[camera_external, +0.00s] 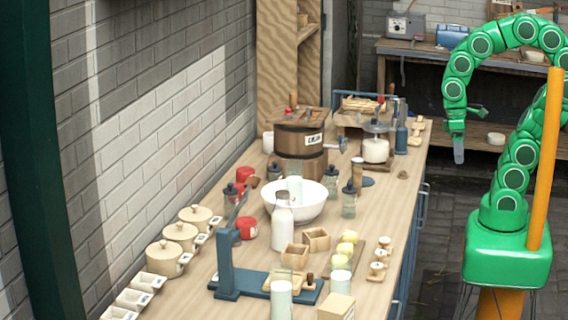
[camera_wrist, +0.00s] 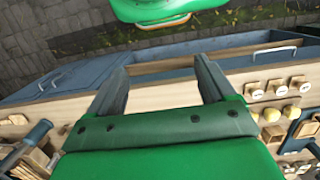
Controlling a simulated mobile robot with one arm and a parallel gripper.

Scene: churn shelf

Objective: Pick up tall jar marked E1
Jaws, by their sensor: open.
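My gripper (camera_external: 459,152) hangs from the green arm, to the right of the bench and apart from it. In the wrist view my gripper (camera_wrist: 160,78) has its two fingers spread wide with nothing between them. I cannot read an E1 mark on any jar. Glass jars with dark lids stand on the bench, including one right of the white bowl (camera_external: 348,201) and one behind it (camera_external: 331,181). Two pale, tall jars stand near the front, a left one (camera_external: 281,298) and a right one (camera_external: 340,290). No jar is clear in the wrist view.
The wooden bench (camera_external: 378,306) is crowded with a white bowl (camera_external: 308,210), a white bottle (camera_external: 283,228), a blue press (camera_external: 228,265), a wooden churn (camera_external: 300,150) and lidded pots (camera_external: 180,236). A shelf unit (camera_external: 276,50) stands behind. The floor right of the bench is open.

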